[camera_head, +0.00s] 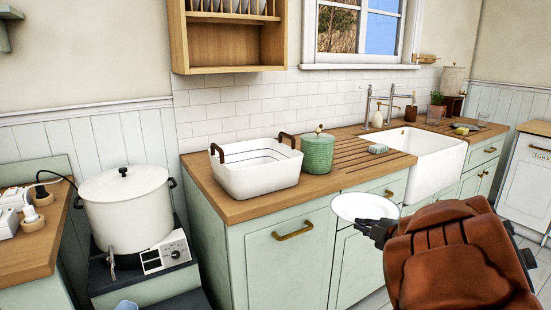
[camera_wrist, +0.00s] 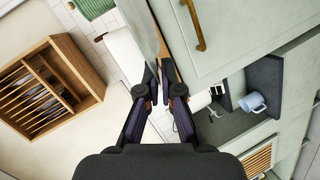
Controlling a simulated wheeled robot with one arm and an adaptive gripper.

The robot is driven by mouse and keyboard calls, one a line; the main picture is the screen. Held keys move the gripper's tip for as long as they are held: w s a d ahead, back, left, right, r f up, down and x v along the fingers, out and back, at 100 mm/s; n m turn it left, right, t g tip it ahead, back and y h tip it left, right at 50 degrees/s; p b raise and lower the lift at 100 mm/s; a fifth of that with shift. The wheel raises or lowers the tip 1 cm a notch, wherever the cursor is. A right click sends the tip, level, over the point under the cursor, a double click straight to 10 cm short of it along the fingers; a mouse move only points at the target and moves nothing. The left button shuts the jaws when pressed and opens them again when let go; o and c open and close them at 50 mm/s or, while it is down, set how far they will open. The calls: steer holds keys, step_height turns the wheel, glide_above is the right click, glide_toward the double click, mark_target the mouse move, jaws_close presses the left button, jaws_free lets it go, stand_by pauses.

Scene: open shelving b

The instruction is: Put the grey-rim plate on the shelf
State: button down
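The white plate (camera_head: 365,207) with a grey rim shows in the head view, in front of the cabinet doors and below counter height. My gripper (camera_head: 372,230) is at its near edge, with the fingertips closed on the rim. In the wrist view my gripper (camera_wrist: 160,75) has its fingers close together, and the plate is hard to make out there, seen nearly edge-on. A wooden wall shelf (camera_head: 224,46) hangs above the counter at upper left, with an open compartment under a rack of plates. It also shows in the wrist view (camera_wrist: 85,75).
On the wooden counter (camera_head: 245,208) stand a white basin (camera_head: 255,175) with brown handles and a green lidded jar (camera_head: 317,155), below the wall shelf. A white sink (camera_head: 432,165) is to the right. A large white pot (camera_head: 125,210) stands at left. The visible shelf compartment looks empty.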

steer(key=w+a+f, duration=0.2)
steer(key=a+f, duration=0.1)
steer(key=a, duration=0.2)
step_height(320, 180, up, 16)
steer(key=f+m+h+p, duration=0.1)
steer(key=m+h+p, duration=0.75)
steer(key=p, duration=0.75)
glide_above(344, 219)
steer(key=f+n+y, duration=0.1)
steer(key=f, duration=0.2)
steer(key=w+f+n+y, duration=0.1)
steer(key=f, duration=0.3)
steer(key=f+n+t+y, duration=0.1)
steer(key=f+n, duration=0.1)
steer(key=f, duration=0.2)
steer(key=shift+w+d+f, duration=0.15)
steer(key=shift+w+f, duration=0.05)
steer(key=shift+w, duration=0.15)
steer(key=shift+f+y, duration=0.25)
steer(key=shift+f, duration=0.45)
